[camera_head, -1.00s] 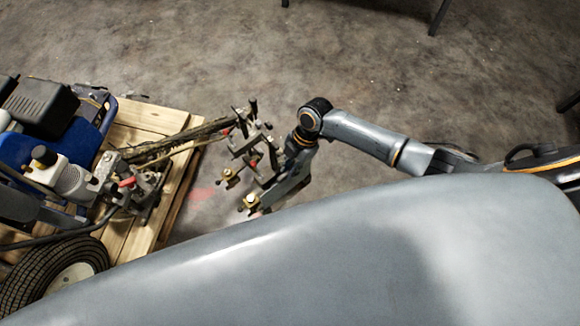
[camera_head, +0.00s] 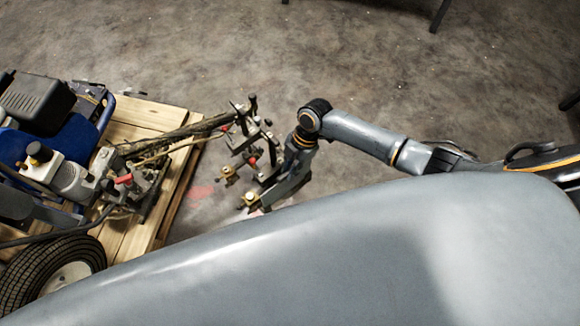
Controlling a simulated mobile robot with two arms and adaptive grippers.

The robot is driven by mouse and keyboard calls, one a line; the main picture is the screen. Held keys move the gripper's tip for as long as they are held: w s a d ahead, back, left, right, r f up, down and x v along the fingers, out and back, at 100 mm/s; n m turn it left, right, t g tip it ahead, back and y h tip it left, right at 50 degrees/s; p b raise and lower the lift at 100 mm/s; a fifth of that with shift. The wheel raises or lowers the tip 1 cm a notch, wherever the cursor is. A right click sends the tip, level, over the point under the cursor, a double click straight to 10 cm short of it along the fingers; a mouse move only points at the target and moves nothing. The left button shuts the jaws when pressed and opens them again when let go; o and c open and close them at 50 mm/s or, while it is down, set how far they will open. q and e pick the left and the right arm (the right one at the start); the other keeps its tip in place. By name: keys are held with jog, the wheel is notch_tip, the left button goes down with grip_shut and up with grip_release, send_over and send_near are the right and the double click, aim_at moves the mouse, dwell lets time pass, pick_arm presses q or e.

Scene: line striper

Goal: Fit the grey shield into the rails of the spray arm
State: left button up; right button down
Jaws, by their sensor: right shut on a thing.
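The spray arm (camera_head: 190,132) reaches right from the line striper (camera_head: 62,135), past the pallet's edge. Its outer end (camera_head: 243,135) carries dark brackets, brass fittings and a red-handled part. My right gripper (camera_head: 268,190) hangs from the wrist close beside this end, on its right. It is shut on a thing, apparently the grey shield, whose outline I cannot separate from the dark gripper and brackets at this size. I cannot tell whether the shield touches the rails, and the rails are not distinct. My left gripper is not in view.
The striper stands on a wooden pallet (camera_head: 128,238), with a black tyre (camera_head: 35,272) at lower left. A hose runs along the spray arm. The concrete floor (camera_head: 240,50) is clear behind. Dark legs (camera_head: 440,15) show at the top edge.

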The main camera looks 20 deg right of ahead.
jog(key=shift+f+b, duration=1.2)
jog(key=shift+f, duration=0.6)
dwell(0.8)
jog(key=shift+f+b, duration=0.45)
jog(key=shift+b, duration=0.05)
jog(key=c, duration=0.9)
grip_release()
jog(key=shift+c, duration=0.2)
